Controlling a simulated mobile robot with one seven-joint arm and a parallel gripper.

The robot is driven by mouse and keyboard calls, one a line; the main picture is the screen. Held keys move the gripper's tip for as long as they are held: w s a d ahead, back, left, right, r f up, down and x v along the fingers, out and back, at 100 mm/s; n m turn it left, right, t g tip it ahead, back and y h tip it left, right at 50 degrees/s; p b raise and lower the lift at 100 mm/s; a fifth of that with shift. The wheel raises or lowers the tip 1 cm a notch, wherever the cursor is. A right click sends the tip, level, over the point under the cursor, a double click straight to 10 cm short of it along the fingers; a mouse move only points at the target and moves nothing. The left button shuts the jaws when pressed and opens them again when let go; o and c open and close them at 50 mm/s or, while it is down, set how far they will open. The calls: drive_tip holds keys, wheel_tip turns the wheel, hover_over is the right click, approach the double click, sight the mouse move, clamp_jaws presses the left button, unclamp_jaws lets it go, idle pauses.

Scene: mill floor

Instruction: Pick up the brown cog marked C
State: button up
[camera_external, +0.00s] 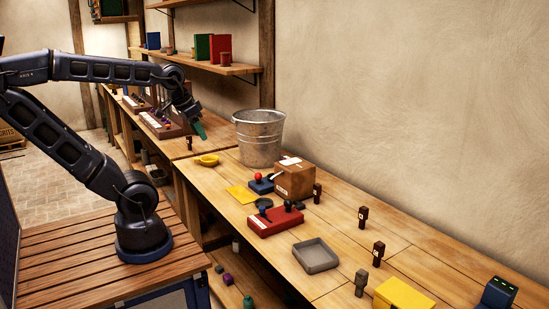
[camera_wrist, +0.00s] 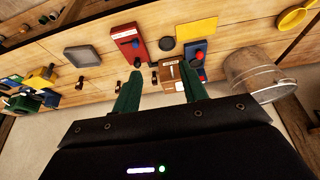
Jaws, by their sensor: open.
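I cannot make out a brown cog marked C in either view. A dark round piece (camera_external: 264,203) lies behind the red box; it also shows in the wrist view (camera_wrist: 166,43), but it looks grey-black and I see no letter on it. My gripper (camera_external: 199,131) hangs above the back part of the bench, left of the metal bucket. In the wrist view my gripper (camera_wrist: 159,72) has its two green fingers well apart, with nothing held between them.
On the bench stand a metal bucket (camera_external: 259,140), a brown box (camera_external: 296,183), a red box with a lever (camera_external: 275,222), a blue joystick box (camera_external: 260,186), a grey tray (camera_external: 316,256), a yellow dish (camera_external: 208,160) and several small dark posts (camera_external: 379,252). A wall shelf (camera_external: 215,67) hangs behind.

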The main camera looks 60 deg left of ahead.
drive_tip(key=shift+o, duration=0.5)
drive_tip(key=shift+w, duration=0.1)
drive_tip(key=w+d+r+m, duration=0.1)
drive_tip(key=w+d+m, duration=0.5)
drive_tip(key=w, duration=0.6)
drive_tip(key=m+g+h, duration=0.4)
drive_tip(key=m+g, duration=0.1)
drive_tip(key=m, duration=0.7)
approach(379, 242)
wheel_tip(379, 242, down, 2)
drive_tip(key=shift+d+x, duration=0.25)
drive_tip(key=shift+x, duration=2.55)
drive_tip(key=shift+d+x, duration=0.2)
drive_tip(key=shift+x, duration=2.55)
drive_tip(key=shift+s+r+h, duration=0.1)
drive_tip(key=shift+r+h, duration=0.05)
drive_tip(key=shift+h, duration=0.15)
